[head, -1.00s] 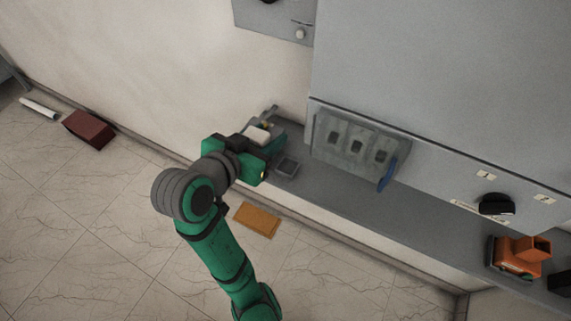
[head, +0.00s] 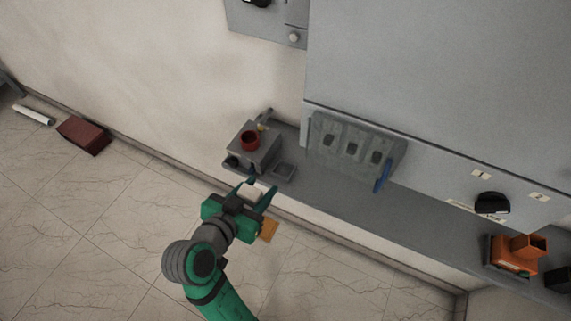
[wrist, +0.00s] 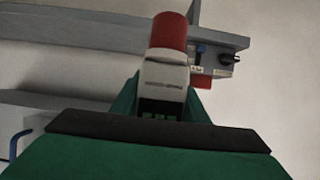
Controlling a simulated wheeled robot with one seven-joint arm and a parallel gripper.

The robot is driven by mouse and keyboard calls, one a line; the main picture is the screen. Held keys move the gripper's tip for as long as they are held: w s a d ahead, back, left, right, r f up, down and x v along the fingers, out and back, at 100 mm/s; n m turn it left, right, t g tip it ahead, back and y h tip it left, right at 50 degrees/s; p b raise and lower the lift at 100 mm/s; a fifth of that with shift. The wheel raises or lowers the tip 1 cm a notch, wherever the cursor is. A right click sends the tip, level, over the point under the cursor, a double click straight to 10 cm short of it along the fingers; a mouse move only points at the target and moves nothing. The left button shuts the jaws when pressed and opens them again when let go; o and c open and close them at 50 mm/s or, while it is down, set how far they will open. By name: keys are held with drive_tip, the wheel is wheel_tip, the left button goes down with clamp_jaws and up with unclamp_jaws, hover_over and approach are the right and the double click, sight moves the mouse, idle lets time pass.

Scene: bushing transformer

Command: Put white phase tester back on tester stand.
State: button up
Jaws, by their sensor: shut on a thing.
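My gripper (head: 258,191) is shut on the white phase tester (head: 250,192), in front of the shelf edge. In the wrist view the tester's white body (wrist: 165,76) sits between the green fingers, with a red cylindrical part (wrist: 170,32) beyond it. The tester stand (head: 265,155) is a grey box on the shelf's left end, with a red round holder (head: 250,140) on top. The tester is apart from the stand, nearer to me. The wrist view appears upside down; the stand's panel with knobs (wrist: 214,56) is partly hidden behind the tester.
The grey shelf (head: 340,200) runs right under a grey cabinet (head: 430,80) with a blue handle (head: 383,177). An orange device (head: 515,252) stands at its right end.

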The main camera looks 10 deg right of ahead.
drive_tip(key=shift+w+d+f, duration=0.55)
drive_tip(key=shift+w+d, duration=1.2)
drive_tip(key=shift+w, duration=0.55)
drive_tip(key=shift+w+d+f, duration=0.6)
drive_tip(key=shift+w+d, duration=1.2)
drive_tip(key=shift+w, duration=0.45)
drive_tip(key=shift+w+d+f, duration=0.55)
drive_tip(key=shift+w+d, duration=1.2)
drive_tip(key=shift+w, duration=0.55)
drive_tip(key=shift+f, duration=0.15)
drive_tip(key=o, duration=1.2)
